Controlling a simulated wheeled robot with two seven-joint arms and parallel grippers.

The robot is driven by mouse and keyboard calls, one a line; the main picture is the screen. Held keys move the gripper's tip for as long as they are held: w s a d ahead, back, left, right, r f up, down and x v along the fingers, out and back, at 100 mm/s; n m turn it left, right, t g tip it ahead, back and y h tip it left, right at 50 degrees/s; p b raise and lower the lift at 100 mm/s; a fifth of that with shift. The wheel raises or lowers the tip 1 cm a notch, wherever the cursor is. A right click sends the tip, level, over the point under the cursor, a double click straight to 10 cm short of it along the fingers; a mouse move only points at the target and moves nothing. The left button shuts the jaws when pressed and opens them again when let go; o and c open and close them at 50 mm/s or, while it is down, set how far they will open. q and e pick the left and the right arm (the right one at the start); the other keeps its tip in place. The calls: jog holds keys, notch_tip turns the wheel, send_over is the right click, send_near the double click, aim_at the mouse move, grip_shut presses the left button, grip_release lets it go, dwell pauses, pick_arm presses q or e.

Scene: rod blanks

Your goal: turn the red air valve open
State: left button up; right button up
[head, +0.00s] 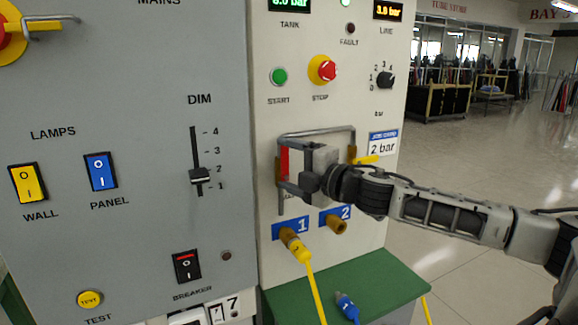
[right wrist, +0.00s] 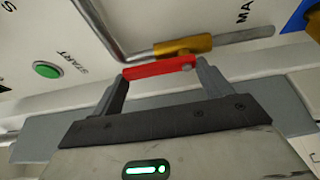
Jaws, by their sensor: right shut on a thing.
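The red air valve's lever (head: 285,161) is upright on the left leg of a grey pipe on the cream panel, roughly in line with that pipe. In the right wrist view the red lever (right wrist: 157,68) lies beside its brass valve body (right wrist: 180,46). My right gripper (head: 292,170) comes in from the right and is shut on the red lever. In the right wrist view the two fingers of the gripper (right wrist: 165,73) are at the lever's ends. The gripper hides part of the valve in the head view. My left gripper is not in view.
A yellow lever (head: 366,159) sits on the pipe's right leg, close to my right gripper. Below are ports 1 and 2, with a yellow hose (head: 312,285) in port 1. A blue-ended connector (head: 346,306) lies on the green shelf (head: 392,277). A red stop button (head: 327,70) is above.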

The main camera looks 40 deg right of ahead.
jog(key=o, duration=1.4)
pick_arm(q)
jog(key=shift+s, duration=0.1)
pick_arm(e)
jog(key=s+p, duration=0.3)
jog(key=shift+d, duration=0.25)
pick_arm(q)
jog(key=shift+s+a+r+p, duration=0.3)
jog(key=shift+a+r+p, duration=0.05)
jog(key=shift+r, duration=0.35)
pick_arm(e)
jog(key=s, duration=0.4)
jog(key=s+d, duration=0.1)
jog(key=s, duration=0.3)
jog(key=s+d, duration=0.1)
jog(key=s, duration=0.3)
jog(key=shift+s+d, duration=0.1)
jog(key=shift+s, duration=0.3)
